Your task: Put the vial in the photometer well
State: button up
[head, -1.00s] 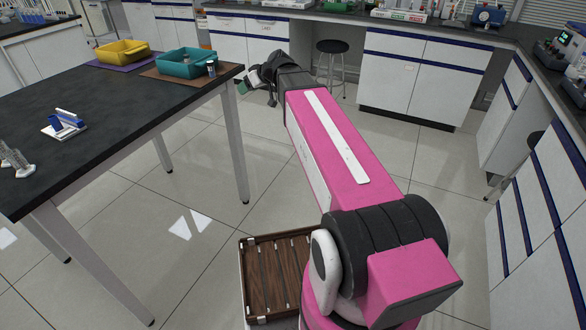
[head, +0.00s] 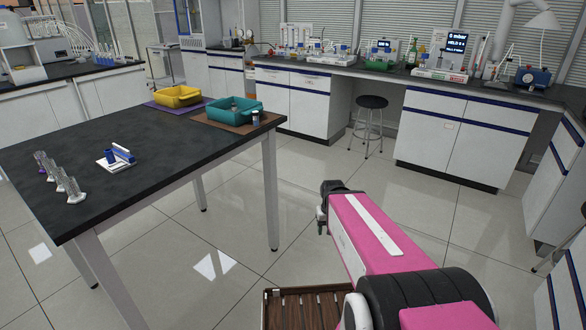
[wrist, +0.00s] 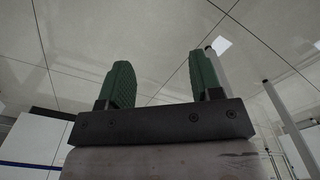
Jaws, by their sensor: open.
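A small vial-like container (head: 256,118), pale with a dark top, stands at the right end of the black table beside the teal bin; I cannot tell for sure that it is the vial. A small white and blue device (head: 117,157) sits mid-table; whether it is the photometer is unclear, and no well can be made out. My gripper (wrist: 162,78) is open and empty, its two green fingers apart over bare floor in the wrist view. In the head view it is small and partly hidden at the arm's far end, right of the table and away from these things.
The black table (head: 150,195) also bears a yellow bin (head: 178,97), the teal bin (head: 232,109) and several clear glass pieces (head: 62,180). A stool (head: 371,120) stands by the back counter, which is crowded with equipment. The tiled floor between table and counters is open.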

jog(key=w+a+r+n+t+y, duration=0.2)
jog(key=w+a+r, duration=0.25)
jog(key=w, duration=0.25)
jog(key=n+t+y, duration=0.6)
jog(key=n+y, duration=0.2)
jog(key=y, duration=0.1)
send_near(257, 112)
jog(key=x, duration=1)
jog(key=shift+w+f, duration=0.1)
jog(key=shift+f, duration=0.15)
jog(key=shift+c, duration=0.2)
jog(key=c, duration=1)
jog(key=shift+r, duration=0.1)
